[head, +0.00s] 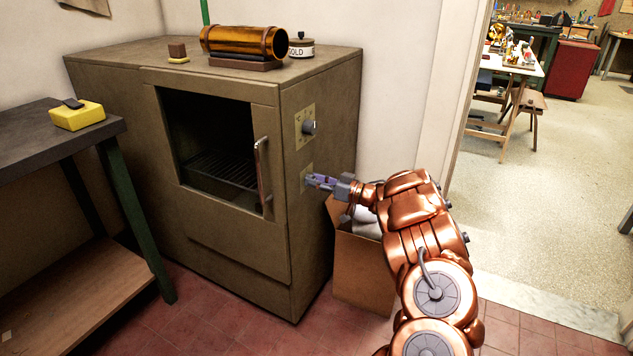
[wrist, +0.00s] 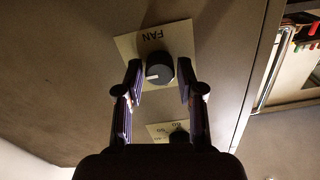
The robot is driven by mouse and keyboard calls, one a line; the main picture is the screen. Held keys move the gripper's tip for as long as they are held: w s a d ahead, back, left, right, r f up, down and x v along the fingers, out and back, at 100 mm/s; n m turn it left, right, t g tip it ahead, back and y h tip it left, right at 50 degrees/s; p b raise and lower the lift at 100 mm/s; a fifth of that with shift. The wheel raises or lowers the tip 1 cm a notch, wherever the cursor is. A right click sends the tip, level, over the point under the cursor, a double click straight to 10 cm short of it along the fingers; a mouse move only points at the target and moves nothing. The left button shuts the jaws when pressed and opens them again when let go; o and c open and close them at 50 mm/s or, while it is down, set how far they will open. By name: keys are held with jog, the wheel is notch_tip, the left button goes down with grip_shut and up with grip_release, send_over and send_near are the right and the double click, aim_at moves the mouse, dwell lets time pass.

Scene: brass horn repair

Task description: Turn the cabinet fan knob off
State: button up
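The fan knob (wrist: 160,66) is round and black with a white pointer mark, on a pale plate (wrist: 185,40) marked FAN, upside down in the wrist view. The pointer aims toward the picture's left and slightly down. The plate (head: 306,172) is on the right side of the olive cabinet (head: 230,270) in the head view, where my gripper hides the knob. My gripper (head: 314,182) is open. In the wrist view its fingertips (wrist: 160,74) stand on either side of the knob with gaps; I cannot tell whether they reach around it.
A second knob (head: 310,127) sits above on its own plate; it shows with numbers in the wrist view (wrist: 179,137). A cardboard box (head: 362,285) stands under my arm against the cabinet. The door handle (head: 262,175) sticks out at the cabinet's front.

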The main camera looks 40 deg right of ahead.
grip_shut()
jog(key=shift+f, duration=0.1)
jog(key=shift+n+b, duration=7.1)
jog(key=shift+n, duration=1.8)
jog(key=shift+o, duration=2.2)
grip_release()
